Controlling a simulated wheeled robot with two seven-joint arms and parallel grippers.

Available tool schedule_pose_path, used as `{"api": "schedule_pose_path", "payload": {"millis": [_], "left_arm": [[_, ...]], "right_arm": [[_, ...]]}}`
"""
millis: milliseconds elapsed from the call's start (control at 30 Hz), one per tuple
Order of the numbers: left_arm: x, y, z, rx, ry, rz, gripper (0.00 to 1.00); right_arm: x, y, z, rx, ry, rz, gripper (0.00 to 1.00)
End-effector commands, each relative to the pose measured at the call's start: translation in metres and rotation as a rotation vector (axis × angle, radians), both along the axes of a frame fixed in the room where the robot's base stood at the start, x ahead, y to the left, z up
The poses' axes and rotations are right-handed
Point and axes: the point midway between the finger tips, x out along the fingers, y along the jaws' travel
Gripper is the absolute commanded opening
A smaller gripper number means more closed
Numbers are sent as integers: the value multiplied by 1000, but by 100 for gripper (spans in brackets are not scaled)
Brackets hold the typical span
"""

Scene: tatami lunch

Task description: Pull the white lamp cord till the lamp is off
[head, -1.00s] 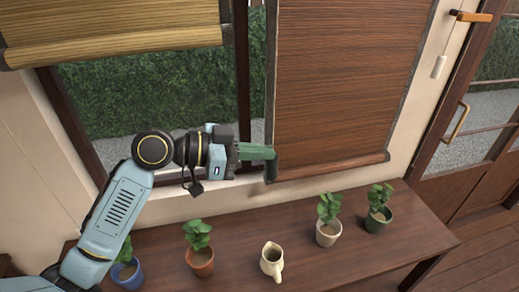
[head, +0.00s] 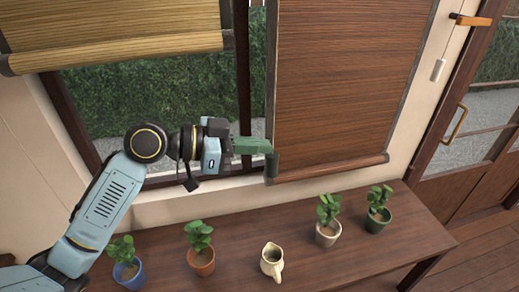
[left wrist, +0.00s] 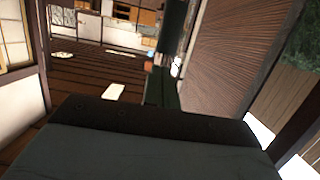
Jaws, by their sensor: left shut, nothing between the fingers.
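A white pull (head: 437,69) hangs on a thin cord from a dark bracket with an orange bar (head: 473,20), at the upper right of the head view by the door. No lamp shows clearly, so I cannot tell if one is lit. My left gripper (head: 272,162) is shut and empty. It is at the lower left edge of the brown blind, well to the left of the white pull; I cannot tell whether it touches the blind. My right gripper is not in view.
The brown blind (head: 330,90) lies between my left gripper and the pull. A straw blind (head: 120,30) hangs at upper left. Below is a wooden bench (head: 350,265) with several potted plants and a cream jug (head: 271,262). A door handle (head: 456,124) is at right.

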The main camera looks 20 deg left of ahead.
Motion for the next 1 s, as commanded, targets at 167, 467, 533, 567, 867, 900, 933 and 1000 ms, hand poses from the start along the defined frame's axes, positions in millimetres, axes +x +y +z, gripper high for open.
{"api": "schedule_pose_path", "payload": {"millis": [167,467,533,567,867,900,933,1000], "left_arm": [[-25,39,1,10,2,4,0],[-46,70,14,4,1,4,0],[-48,73,16,3,1,3,0],[-48,73,16,3,1,3,0],[-49,74,17,2,1,3,0],[-49,74,17,2,1,3,0],[-49,74,17,2,1,3,0],[-49,74,17,2,1,3,0]], "right_arm": [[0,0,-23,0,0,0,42],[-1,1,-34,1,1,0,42],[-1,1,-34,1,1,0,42],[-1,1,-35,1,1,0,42],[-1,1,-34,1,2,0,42],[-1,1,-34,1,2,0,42],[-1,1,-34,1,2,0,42],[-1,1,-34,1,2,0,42]]}}
